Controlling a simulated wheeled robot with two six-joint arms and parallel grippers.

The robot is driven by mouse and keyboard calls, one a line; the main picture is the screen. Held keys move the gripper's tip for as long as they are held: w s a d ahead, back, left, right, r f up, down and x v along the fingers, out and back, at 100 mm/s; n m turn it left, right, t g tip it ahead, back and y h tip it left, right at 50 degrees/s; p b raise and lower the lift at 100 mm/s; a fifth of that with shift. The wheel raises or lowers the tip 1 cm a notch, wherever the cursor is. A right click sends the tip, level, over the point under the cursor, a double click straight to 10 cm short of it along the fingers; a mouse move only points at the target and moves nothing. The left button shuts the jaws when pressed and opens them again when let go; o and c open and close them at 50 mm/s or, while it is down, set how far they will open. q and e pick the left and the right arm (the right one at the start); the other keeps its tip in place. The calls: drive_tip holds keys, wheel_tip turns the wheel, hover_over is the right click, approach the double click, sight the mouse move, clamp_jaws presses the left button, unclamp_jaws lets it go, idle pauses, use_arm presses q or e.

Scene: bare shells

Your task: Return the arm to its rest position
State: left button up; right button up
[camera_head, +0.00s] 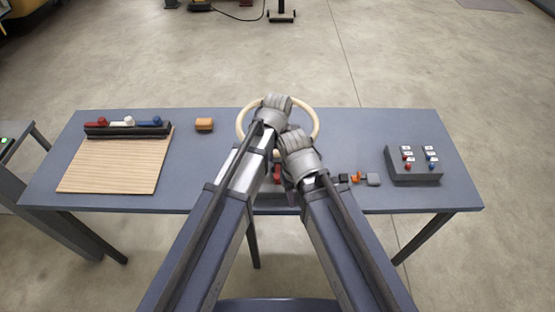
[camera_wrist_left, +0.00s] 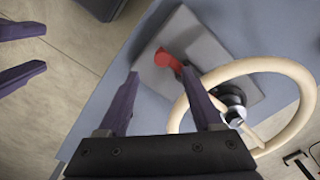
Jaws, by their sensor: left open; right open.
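Both my arms reach forward over the blue-grey table and come close together at its middle. In the head view my left gripper (camera_head: 275,103) is the higher one, in front of the cream steering wheel (camera_head: 241,124); its fingers are hidden there. My right gripper (camera_head: 296,143) is just below and to the right, also with hidden fingers. In the left wrist view my left gripper (camera_wrist_left: 160,73) is open with nothing between its fingers. Beyond them are a red lever (camera_wrist_left: 168,61) on a grey plate and the wheel (camera_wrist_left: 285,66). My right gripper's fingers (camera_wrist_left: 40,50) show apart at the left, empty.
On the table (camera_head: 350,130) are a ribbed tan board (camera_head: 110,170) with a dark rack (camera_head: 115,131), an orange-brown block (camera_head: 204,124), small grey and orange parts (camera_head: 357,178) and a switch box (camera_head: 413,175).

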use_arm(q)
drive_tip(key=shift+a, duration=0.1)
drive_tip(key=s+a+n, duration=0.4)
drive_tip(key=a, duration=0.4)
drive_tip(key=s+a+n, duration=0.4)
drive_tip(key=a+n, duration=0.1)
drive_tip(key=a, duration=0.4)
drive_tip(key=s+d+f+m+b, duration=0.2)
drive_tip(key=d, duration=0.3)
drive_tip(key=s+d+f+m+y+b, duration=0.1)
drive_tip(key=s+d+f+b, duration=0.2)
drive_tip(key=d, duration=0.3)
drive_tip(key=shift+s+d+f+m, duration=0.15)
drive_tip(key=shift+s+m, duration=0.15)
drive_tip(key=shift+m, duration=0.1)
